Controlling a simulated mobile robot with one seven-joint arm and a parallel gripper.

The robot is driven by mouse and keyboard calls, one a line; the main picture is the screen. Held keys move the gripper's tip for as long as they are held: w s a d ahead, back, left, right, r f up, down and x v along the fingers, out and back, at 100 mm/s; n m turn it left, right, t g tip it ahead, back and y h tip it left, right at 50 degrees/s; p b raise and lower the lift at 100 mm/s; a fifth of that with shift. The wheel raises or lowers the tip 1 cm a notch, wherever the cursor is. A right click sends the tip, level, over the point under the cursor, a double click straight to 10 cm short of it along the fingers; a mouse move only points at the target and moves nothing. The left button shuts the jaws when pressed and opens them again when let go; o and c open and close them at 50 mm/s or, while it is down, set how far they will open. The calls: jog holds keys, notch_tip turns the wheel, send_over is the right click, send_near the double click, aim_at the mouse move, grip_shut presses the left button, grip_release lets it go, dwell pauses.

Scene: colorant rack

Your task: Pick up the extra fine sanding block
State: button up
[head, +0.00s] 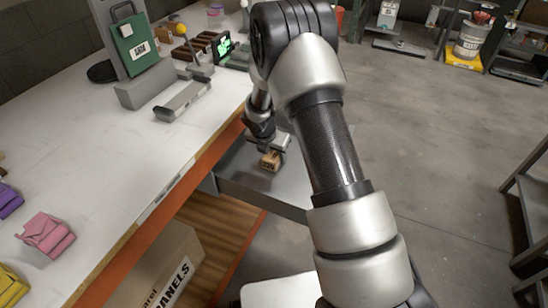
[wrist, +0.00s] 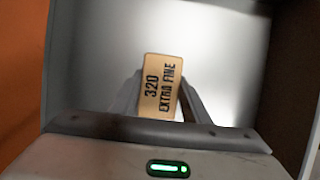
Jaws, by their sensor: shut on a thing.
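The extra fine sanding block (wrist: 160,86) is a tan block marked "320 EXTRA FINE" in the wrist view. My gripper (wrist: 158,100) is shut on it, with one finger on each side of the block. In the head view the block (head: 270,161) shows small and brown at the end of my gripper (head: 272,150), beside the table's edge and over a grey metal surface. Whether the block touches that surface I cannot tell.
The white worktable (head: 110,150) with an orange edge lies to the left. A grey metal tray or shelf (head: 290,190) is under my gripper, with grey walls around it in the wrist view. A cardboard box (head: 160,275) sits below the table. Open concrete floor (head: 430,130) lies to the right.

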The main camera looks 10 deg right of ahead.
aim_at(274, 152)
notch_tip(274, 152, up, 10)
jog(key=p, duration=0.3)
jog(key=shift+r, duration=0.25)
